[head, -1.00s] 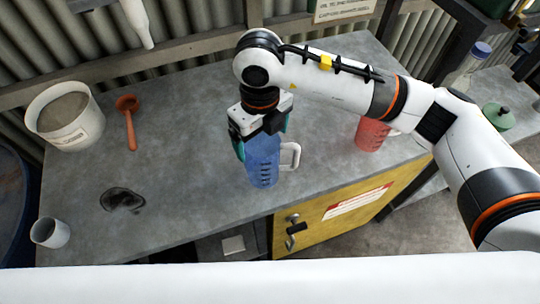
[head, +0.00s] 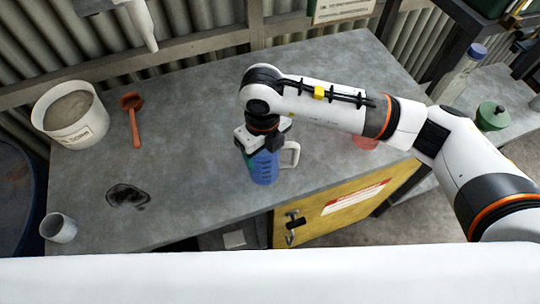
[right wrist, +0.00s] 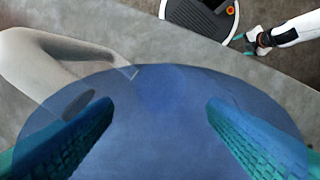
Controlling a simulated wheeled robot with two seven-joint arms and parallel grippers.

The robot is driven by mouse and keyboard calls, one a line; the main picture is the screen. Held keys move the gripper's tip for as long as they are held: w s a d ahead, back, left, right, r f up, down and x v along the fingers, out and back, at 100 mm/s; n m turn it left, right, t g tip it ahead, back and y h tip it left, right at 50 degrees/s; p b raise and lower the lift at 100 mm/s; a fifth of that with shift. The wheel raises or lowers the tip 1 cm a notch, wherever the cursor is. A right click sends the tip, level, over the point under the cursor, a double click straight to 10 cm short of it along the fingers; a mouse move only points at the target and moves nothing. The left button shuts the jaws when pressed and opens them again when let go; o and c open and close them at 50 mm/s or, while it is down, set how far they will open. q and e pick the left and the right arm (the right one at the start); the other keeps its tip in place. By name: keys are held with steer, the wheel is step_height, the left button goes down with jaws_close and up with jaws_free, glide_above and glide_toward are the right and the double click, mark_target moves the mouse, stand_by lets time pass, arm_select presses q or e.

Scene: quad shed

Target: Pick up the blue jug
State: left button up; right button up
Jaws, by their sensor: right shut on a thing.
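The blue jug (head: 265,168) with a white handle is upright at the front part of the grey workbench (head: 190,160). My right gripper (head: 258,150) comes down over it from above and is shut on it. In the right wrist view the jug's blue body (right wrist: 160,120) fills the lower middle, with the teal fingers of my right gripper (right wrist: 160,130) on its two sides and the pale handle (right wrist: 60,65) at left. I cannot tell whether the jug's base touches the bench.
A red jug (head: 366,142) is partly hidden behind my right arm. A yellow cabinet door (head: 335,205) is below the bench front.

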steer(key=shift+r, duration=0.1)
step_height(320, 180, up, 10)
steer(key=b, duration=0.3)
steer(key=s+d+f+n, duration=0.2)
steer(key=d+n, duration=0.7)
steer(key=n, duration=0.5)
steer(key=s+d+f+n, duration=0.1)
steer(key=d+f+n, duration=0.4)
steer(key=d+n, duration=0.5)
steer(key=shift+s+f+n, duration=0.2)
steer(key=shift+s+n, duration=0.2)
steer(key=shift+n, duration=1.7)
steer(key=shift+d, duration=0.1)
steer(key=shift+w, duration=0.1)
